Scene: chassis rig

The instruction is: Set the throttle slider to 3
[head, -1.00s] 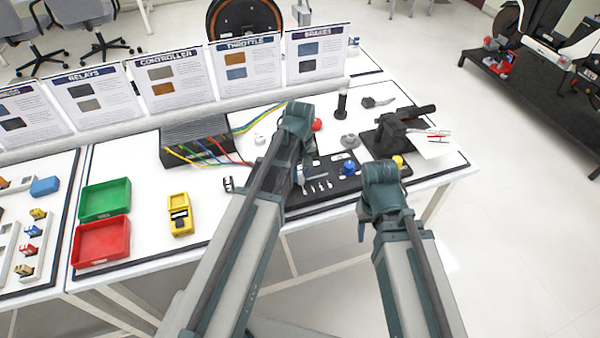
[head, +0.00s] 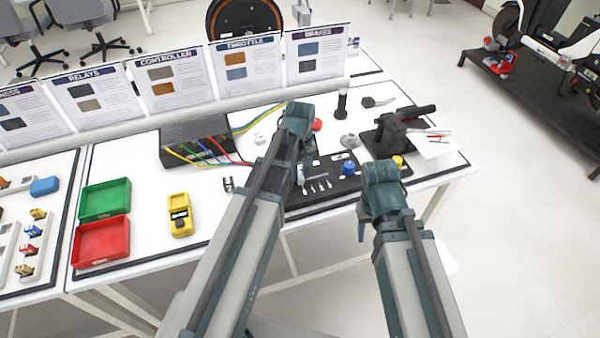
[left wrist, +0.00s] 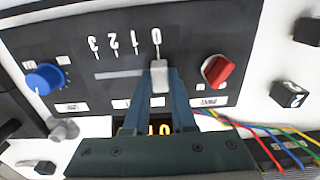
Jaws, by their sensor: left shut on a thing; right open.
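The throttle slider's pale knob (left wrist: 159,76) shows in the left wrist view, at the 0 end of its slot (left wrist: 120,75). The marks 3, 2, 1 and 0 run from left to right above the slot, and the knob stands below the 0. My left gripper (left wrist: 159,84) is shut on the knob, one finger on each side. In the head view my left gripper (head: 302,182) is over the black control panel (head: 340,187), and my arm hides the slider. My right gripper (head: 362,230) is open and empty, in front of the table edge.
On the panel, a blue dial (left wrist: 45,78) is left of the slot and a red switch (left wrist: 218,70) right of it. Coloured wires (head: 205,150) run to a black box (head: 195,135). A black clamp-like device (head: 395,130) stands behind the panel's right end.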

